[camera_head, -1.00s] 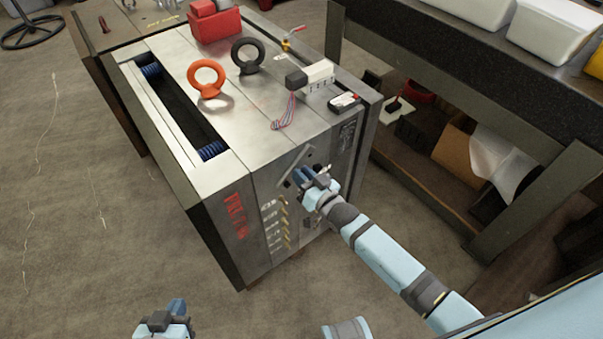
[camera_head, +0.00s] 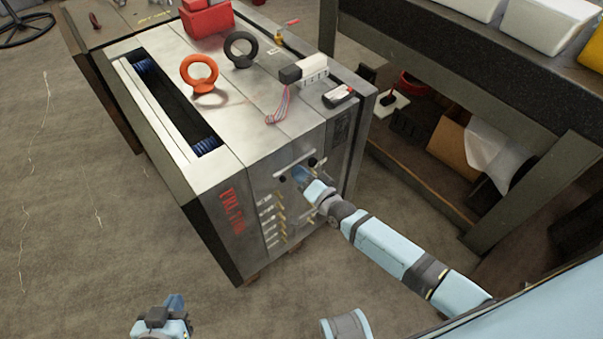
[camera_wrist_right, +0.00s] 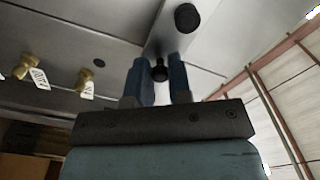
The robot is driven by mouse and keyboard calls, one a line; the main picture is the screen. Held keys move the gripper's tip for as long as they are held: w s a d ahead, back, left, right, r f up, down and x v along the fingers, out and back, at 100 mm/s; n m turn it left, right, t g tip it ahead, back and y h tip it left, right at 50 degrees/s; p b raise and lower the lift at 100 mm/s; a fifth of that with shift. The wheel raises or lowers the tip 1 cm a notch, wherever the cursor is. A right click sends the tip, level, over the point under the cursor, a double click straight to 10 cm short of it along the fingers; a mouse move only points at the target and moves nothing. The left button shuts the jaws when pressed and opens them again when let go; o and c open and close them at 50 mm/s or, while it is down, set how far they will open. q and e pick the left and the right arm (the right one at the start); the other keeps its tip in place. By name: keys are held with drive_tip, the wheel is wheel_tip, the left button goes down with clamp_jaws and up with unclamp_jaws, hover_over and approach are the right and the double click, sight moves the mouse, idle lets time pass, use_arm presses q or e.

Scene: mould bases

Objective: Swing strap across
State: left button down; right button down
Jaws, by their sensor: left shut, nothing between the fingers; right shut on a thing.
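The mould base (camera_head: 228,178) is a large steel block with its front face toward me. The strap (camera_head: 296,164) is a pale, narrow metal bar high on that face, with dark round knobs beside it. In the right wrist view a black knob (camera_wrist_right: 160,70) shows between the two blue fingers, and another knob (camera_wrist_right: 187,17) is above it. My right gripper (camera_head: 301,175) is shut on the knob at the strap, and hides part of the strap. My left gripper (camera_head: 174,301) is shut and empty at the bottom of the head view, away from the mould.
Brass fittings (camera_head: 280,216) with tags line the front face left of my right gripper. An orange eyebolt (camera_head: 200,73), a black eyebolt (camera_head: 240,50) and a red box (camera_head: 206,17) are on top. A dark bench (camera_head: 480,75) stands to the right.

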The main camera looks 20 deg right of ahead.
drive_tip(key=shift+f, duration=0.15)
idle(0.3)
drive_tip(key=c, duration=1.1)
unclamp_jaws()
drive_tip(key=shift+o, duration=0.2)
drive_tip(key=p+v, duration=0.1)
drive_tip(key=v, duration=1.3)
drive_tip(key=shift+w, duration=0.1)
